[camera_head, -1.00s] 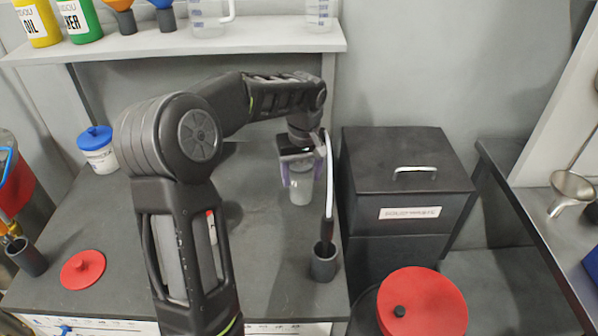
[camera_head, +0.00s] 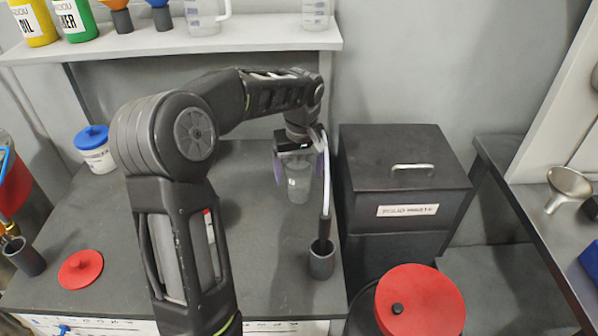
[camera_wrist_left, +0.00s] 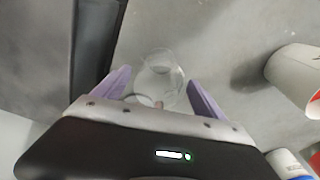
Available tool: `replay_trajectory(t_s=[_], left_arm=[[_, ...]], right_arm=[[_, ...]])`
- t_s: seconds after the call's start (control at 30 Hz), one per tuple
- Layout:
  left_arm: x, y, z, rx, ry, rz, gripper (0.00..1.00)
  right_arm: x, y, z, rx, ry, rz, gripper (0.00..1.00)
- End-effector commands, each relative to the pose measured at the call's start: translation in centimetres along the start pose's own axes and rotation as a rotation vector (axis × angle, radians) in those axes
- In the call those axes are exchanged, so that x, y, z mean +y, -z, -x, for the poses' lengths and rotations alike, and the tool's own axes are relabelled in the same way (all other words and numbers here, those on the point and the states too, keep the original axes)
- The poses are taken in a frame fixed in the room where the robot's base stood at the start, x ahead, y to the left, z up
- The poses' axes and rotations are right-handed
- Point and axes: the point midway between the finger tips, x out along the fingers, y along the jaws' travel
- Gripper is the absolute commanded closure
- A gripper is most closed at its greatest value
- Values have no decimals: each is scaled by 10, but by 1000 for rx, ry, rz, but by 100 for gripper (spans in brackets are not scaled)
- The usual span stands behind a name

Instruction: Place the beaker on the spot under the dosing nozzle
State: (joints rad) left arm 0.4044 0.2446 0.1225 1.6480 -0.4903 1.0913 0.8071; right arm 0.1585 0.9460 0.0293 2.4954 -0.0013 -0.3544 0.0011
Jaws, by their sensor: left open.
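The clear beaker (camera_head: 299,187) stands upright on the dark bench top, near its right side. My left gripper (camera_head: 300,170) is above it, with its purple fingers spread to either side of the beaker. In the left wrist view, the beaker (camera_wrist_left: 160,75) is between the two open fingers (camera_wrist_left: 160,95), with visible gaps on both sides. I cannot make out the dosing nozzle or the spot under it. My right gripper is not in view.
A brush in a dark cup (camera_head: 321,262) stands close in front of the beaker. A black bin (camera_head: 405,165) is to the right. A shelf (camera_head: 180,42) crosses the back. A red lid (camera_head: 80,269) and a blue-lidded tub (camera_head: 97,155) are at left.

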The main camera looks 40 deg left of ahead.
Motion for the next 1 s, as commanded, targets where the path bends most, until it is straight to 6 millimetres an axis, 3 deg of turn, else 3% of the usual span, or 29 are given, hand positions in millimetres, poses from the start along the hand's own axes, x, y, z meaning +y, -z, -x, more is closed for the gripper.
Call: replay_trajectory(t_s=[0.6,1.0], left_arm=[[1,0,107,1,-1,0,19],[0,0,116,0,0,0,19]], right_arm=[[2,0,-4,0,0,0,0],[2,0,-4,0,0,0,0]])
